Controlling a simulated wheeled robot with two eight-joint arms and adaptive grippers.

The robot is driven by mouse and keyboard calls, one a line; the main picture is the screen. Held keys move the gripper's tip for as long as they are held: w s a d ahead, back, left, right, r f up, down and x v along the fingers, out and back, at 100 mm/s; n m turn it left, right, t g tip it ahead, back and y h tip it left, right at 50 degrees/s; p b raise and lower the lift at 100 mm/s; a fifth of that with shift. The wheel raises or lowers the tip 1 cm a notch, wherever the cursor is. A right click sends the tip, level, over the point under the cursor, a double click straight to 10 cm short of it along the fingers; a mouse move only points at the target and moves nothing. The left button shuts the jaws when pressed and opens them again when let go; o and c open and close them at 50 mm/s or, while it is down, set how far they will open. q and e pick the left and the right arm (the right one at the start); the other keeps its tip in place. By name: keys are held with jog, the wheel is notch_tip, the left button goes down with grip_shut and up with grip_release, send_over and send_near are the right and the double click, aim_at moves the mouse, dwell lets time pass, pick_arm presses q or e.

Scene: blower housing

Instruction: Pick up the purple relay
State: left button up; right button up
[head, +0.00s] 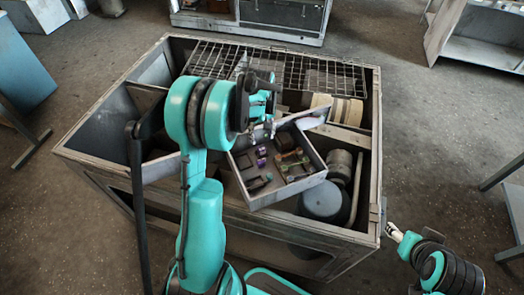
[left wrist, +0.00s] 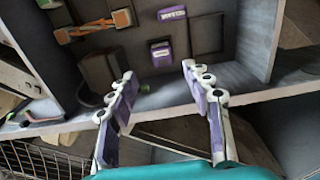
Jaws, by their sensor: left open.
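Two small purple blocks lie in the open grey tray. The nearer purple block (left wrist: 160,50) shows between and just beyond my left fingertips in the left wrist view, and the other purple block (left wrist: 172,13) lies farther off. In the head view the blocks are tiny (head: 261,163); I cannot tell which one is the relay. My left gripper (left wrist: 160,74) is open and empty, with its fingers at the tray's edge. In the head view the left gripper (head: 268,128) is partly hidden by its own arm. My right gripper (head: 393,232) is outside the housing at the right, its jaws unclear.
The tray (head: 243,181) sits tilted across the housing's compartments and holds several other small parts, some orange. A wire rack (head: 315,75) lies over the back of the housing (head: 100,140). A round grey canister (head: 325,203) stands to the right of the tray.

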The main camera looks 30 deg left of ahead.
aim_at(261, 147)
pick_arm(q)
jog(key=f, duration=0.2)
jog(key=f+b, duration=0.1)
jog(key=f, duration=0.1)
jog(key=f+b, duration=0.1)
jog(key=f, duration=0.1)
jog(key=shift+s+d, duration=0.1)
jog(key=shift+s, duration=0.2)
jog(key=shift+f, duration=0.3)
jog(key=shift+r, duration=0.1)
jog(key=c, duration=1)
